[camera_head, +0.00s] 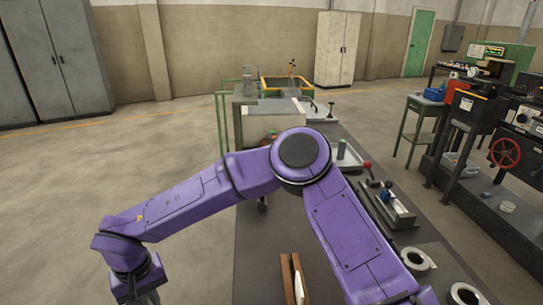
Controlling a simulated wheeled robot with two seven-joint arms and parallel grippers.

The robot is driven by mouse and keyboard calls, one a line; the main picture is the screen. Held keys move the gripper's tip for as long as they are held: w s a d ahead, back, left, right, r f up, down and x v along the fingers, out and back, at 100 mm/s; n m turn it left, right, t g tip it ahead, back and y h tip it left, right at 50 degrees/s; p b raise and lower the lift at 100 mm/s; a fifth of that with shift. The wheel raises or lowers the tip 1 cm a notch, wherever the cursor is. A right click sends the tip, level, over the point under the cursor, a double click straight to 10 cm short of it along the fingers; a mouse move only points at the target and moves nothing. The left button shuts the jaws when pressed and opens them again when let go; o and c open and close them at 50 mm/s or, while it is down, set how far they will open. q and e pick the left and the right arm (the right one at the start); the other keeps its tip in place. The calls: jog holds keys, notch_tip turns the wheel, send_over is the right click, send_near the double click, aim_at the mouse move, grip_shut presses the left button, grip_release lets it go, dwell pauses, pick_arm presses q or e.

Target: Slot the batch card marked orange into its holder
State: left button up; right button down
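No card marked orange can be made out in the head view. A brown wooden piece with two upright slats (286,281) stands at the bottom edge on the dark bench. A thin white piece (299,287) shows between its slats; I cannot tell whether it is a card, and no marking is readable. One of my purple arms bends across the middle, its elbow high and its two ends reaching down at the lower left and lower right. Neither gripper's fingers show in the frame.
The dark bench top (262,245) runs away from me. On its right lie a metal fixture (398,212) and white rings (417,262) (465,294). A pale box (270,121) stands at the far end. A machine with a red handwheel (505,153) is at right. Floor at left is clear.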

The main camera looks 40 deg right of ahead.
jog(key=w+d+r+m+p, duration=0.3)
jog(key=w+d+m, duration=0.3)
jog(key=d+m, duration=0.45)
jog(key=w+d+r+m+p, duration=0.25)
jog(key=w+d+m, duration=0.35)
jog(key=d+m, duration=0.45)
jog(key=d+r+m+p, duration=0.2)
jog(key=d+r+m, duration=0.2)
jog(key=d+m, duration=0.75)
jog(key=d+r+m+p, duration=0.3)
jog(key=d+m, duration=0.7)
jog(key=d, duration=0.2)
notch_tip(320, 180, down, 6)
jog(key=b, duration=0.4)
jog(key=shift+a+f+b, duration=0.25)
jog(key=shift+b, duration=0.15)
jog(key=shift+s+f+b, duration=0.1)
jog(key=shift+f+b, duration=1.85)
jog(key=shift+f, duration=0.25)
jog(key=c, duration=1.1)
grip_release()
